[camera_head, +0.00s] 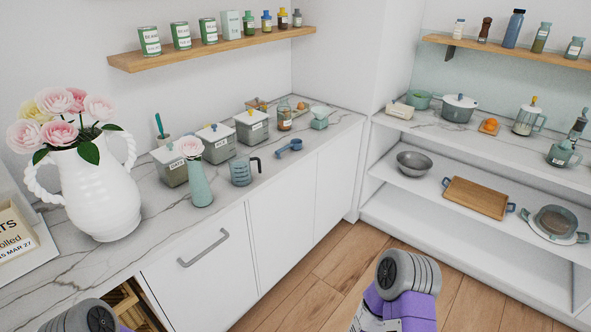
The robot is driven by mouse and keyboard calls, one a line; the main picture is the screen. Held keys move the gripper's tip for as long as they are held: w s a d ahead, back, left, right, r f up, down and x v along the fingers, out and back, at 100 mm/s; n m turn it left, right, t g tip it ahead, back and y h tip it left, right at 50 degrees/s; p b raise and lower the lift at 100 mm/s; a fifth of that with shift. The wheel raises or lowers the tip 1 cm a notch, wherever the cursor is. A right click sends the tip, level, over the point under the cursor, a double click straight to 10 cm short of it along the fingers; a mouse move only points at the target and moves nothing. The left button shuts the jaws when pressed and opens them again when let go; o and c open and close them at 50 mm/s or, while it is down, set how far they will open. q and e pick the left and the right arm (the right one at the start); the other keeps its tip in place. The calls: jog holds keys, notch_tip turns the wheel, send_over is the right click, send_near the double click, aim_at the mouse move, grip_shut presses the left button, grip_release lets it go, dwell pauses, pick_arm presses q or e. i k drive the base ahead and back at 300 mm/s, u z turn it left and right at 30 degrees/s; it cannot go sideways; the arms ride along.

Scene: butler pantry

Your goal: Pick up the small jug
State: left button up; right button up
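A small grey-teal jug (242,171) with a dark handle on its right stands upright on the marble counter, near its front edge. A teal vase (199,184) with one pink rose stands to its left, and a blue scoop (289,147) lies to its right. A large white two-handled jug (101,192) full of pink and yellow roses stands further left. Parts of my two arms show at the bottom edge, but no fingers of either gripper are in view. Nothing of mine touches the small jug.
Labelled grey canisters (215,144) stand behind the small jug. A glass jar (285,118) and a small teal container (320,118) stand further right. A wooden shelf (214,51) with tins hangs above. White shelving (462,160) with pots and trays is at the right. The wooden floor (318,276) is clear.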

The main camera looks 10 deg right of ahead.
aim_at(246, 169)
jog(key=z, duration=0.45)
jog(key=k, duration=0.55)
jog(key=z, duration=0.8)
jog(key=i, duration=0.7)
jog(key=u, duration=0.9)
jog(key=i, duration=0.85)
jog(key=u, duration=0.9)
